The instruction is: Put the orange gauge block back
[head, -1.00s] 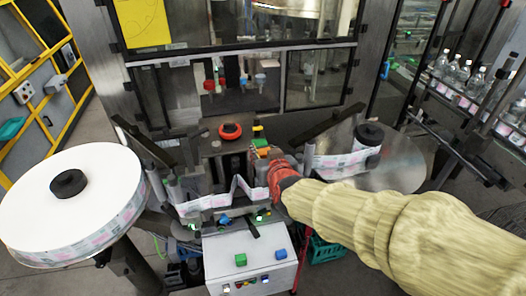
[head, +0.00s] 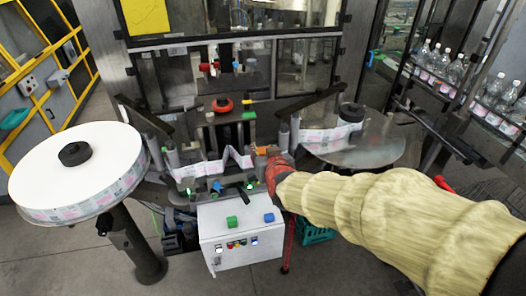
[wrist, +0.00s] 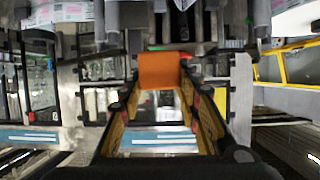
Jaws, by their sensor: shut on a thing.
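The orange gauge block (wrist: 163,70) is held between the fingertips of my gripper (wrist: 165,85) in the wrist view. In the head view the block (head: 262,150) shows as a small orange patch at the tip of my red-orange wrist, beside the right end of the label web. My gripper (head: 267,152) is mostly hidden there by its own wrist and sleeve. A green block (head: 248,115) with a yellow one (head: 249,103) above it sits farther back on the machine. I cannot tell which spot belongs to the orange block.
A large label reel (head: 75,165) stands at left and a metal reel disc (head: 365,150) at right. The label web (head: 215,168) runs between them. A grey control box (head: 240,240) with buttons stands in front. A red ring (head: 222,105) lies behind the web.

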